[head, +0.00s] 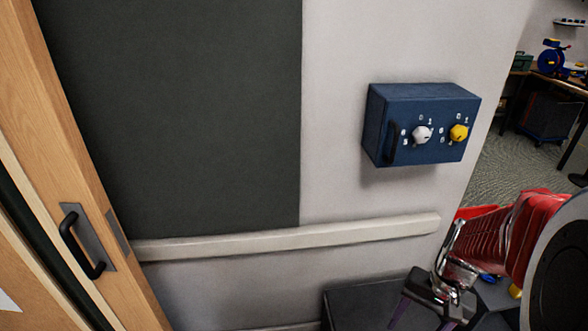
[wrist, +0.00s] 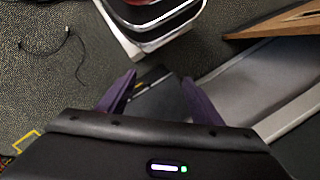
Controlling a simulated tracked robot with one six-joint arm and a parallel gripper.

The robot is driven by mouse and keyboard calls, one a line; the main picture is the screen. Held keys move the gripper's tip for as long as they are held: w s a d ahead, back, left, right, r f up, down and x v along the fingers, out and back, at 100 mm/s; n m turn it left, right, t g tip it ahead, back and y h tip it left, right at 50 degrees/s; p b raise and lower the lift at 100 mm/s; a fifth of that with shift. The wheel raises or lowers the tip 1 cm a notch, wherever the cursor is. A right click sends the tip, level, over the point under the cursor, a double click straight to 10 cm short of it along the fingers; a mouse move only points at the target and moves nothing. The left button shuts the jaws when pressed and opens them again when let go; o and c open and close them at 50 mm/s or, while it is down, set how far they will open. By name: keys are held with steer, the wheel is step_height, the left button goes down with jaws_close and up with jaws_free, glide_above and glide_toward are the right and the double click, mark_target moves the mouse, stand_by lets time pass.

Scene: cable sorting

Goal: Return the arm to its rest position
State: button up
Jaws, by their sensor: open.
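My gripper (head: 422,316) hangs low at the bottom right of the head view, in front of the pale wall. Its purple fingers point downward and are partly cut off by the frame edge. In the wrist view my gripper (wrist: 160,88) shows its two purple fingers spread wide apart, with nothing held between them. A dark object lies in the background beyond the gap.
A blue control box (head: 419,124) with white and yellow knobs is on the wall, above a pale rail (head: 290,238). A wooden door (head: 85,170) is at left. A thin black cable (wrist: 70,45) lies on the carpet.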

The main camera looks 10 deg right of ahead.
steer(key=a+r+n+t+h, duration=0.2)
steer(key=a+r+n+t, duration=0.4)
steer(key=a+r, duration=0.8)
step_height(320, 180, up, 4)
steer(key=shift+f+n, duration=0.15)
steer(key=shift+n, duration=0.65)
